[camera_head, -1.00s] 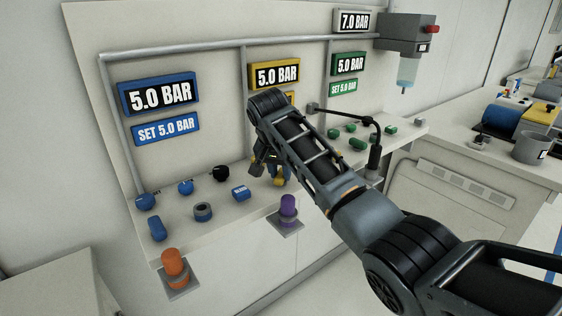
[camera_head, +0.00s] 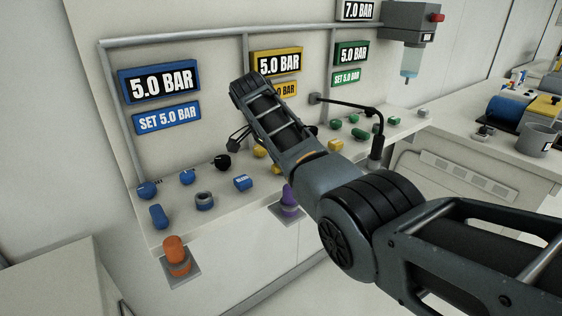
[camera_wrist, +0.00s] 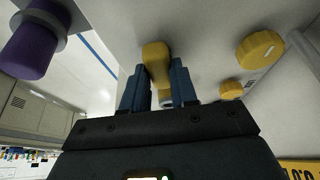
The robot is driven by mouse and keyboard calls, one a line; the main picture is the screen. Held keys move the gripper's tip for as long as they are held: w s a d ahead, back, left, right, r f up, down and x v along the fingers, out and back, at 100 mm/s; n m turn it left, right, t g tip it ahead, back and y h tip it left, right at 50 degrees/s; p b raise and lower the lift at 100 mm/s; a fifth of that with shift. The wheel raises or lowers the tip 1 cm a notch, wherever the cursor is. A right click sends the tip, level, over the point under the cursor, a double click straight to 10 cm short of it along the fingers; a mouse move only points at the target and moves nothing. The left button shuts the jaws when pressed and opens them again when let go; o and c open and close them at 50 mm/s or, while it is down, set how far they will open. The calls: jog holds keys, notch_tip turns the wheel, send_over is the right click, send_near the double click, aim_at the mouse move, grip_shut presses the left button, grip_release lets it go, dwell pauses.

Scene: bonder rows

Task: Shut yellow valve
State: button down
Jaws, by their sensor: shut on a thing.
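In the wrist view my gripper (camera_wrist: 159,80) has its two blue fingers on either side of a long yellow handle (camera_wrist: 156,55), which looks like the yellow valve's lever. The fingers are shut on it. The handle's rounded end sticks out past the fingertips, and its base is partly hidden by the gripper. In the head view my arm covers most of the yellow group, so the held handle cannot be made out there. One yellow knob (camera_head: 259,152) shows at the arm's left edge.
Other yellow knobs (camera_wrist: 261,49) (camera_wrist: 231,90) sit beside the gripper. A purple cylinder (camera_wrist: 30,50) is at the upper left. Blue controls (camera_head: 157,216) stand left of my arm, green ones (camera_head: 359,134) and a black bent rod (camera_head: 350,106) right. An orange cylinder (camera_head: 174,250) is at the front.

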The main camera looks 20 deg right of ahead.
dwell(0.4)
jog(key=c, duration=0.9)
grip_release()
jog(key=shift+r, duration=0.1)
jog(key=v, duration=0.7)
jog(key=shift+r+b, duration=0.35)
